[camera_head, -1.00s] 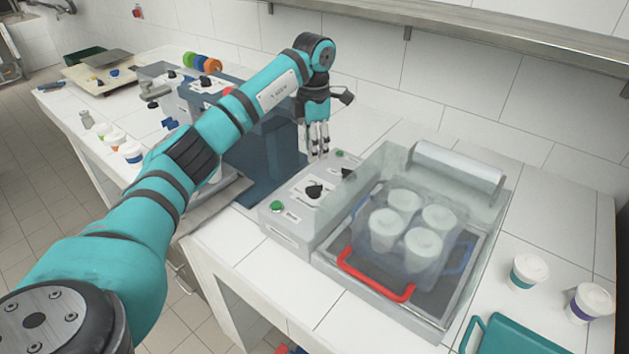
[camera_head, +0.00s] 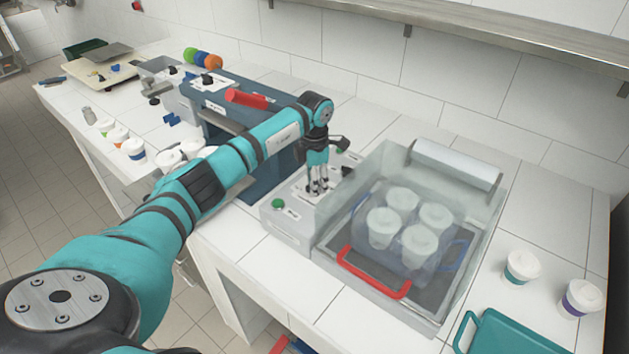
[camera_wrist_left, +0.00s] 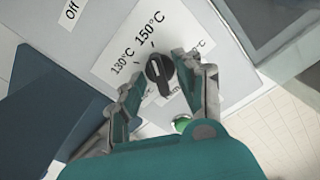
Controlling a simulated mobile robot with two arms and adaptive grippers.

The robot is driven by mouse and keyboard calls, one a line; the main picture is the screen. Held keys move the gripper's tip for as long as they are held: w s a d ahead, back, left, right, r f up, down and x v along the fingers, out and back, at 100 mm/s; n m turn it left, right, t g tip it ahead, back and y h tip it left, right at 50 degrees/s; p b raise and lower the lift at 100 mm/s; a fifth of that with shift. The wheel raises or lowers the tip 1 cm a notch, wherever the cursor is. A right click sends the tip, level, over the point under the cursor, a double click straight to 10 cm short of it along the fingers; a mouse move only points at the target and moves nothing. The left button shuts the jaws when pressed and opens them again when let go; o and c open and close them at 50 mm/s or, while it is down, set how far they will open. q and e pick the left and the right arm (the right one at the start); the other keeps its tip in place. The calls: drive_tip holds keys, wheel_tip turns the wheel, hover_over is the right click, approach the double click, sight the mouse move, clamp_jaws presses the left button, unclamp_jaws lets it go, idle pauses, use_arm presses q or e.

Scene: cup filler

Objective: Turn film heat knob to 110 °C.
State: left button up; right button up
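The film heat knob (camera_wrist_left: 158,72) is a black dial on a white label in the left wrist view. Printed 130°C and 150°C marks (camera_wrist_left: 138,45) show above it; the lower marks are partly hidden by my fingers. In the head view my left gripper (camera_head: 318,188) points down over the control panel (camera_head: 290,228) and hides this knob. In the left wrist view the gripper (camera_wrist_left: 162,88) is open, with one finger on each side of the knob. I cannot tell whether the fingers touch it. My right gripper is not in view.
A green button (camera_head: 278,204) sits on the panel's front corner. The clear-walled sealing tray (camera_head: 440,312) with several white cups (camera_head: 420,245) and a red handle (camera_head: 372,280) stands right of the panel. A blue machine (camera_head: 255,190) stands at its left.

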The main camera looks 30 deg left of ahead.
use_arm(q)
clamp_jaws()
drive_tip(key=shift+n, duration=0.3)
drive_tip(key=n, duration=0.4)
drive_tip(key=shift+n+b, duration=0.3)
drive_tip(key=shift+b, duration=0.05)
drive_tip(key=n, duration=0.6)
drive_tip(key=n+p, duration=0.1)
drive_tip(key=n, duration=0.5)
drive_tip(key=shift+r+n, duration=0.1)
drive_tip(key=shift+n, duration=0.2)
drive_tip(key=n+p, duration=0.1)
drive_tip(key=n, duration=0.4)
drive_tip(key=shift+n, duration=0.4)
drive_tip(key=shift+n+p, duration=0.3)
drive_tip(key=shift+o, duration=0.3)
unclamp_jaws()
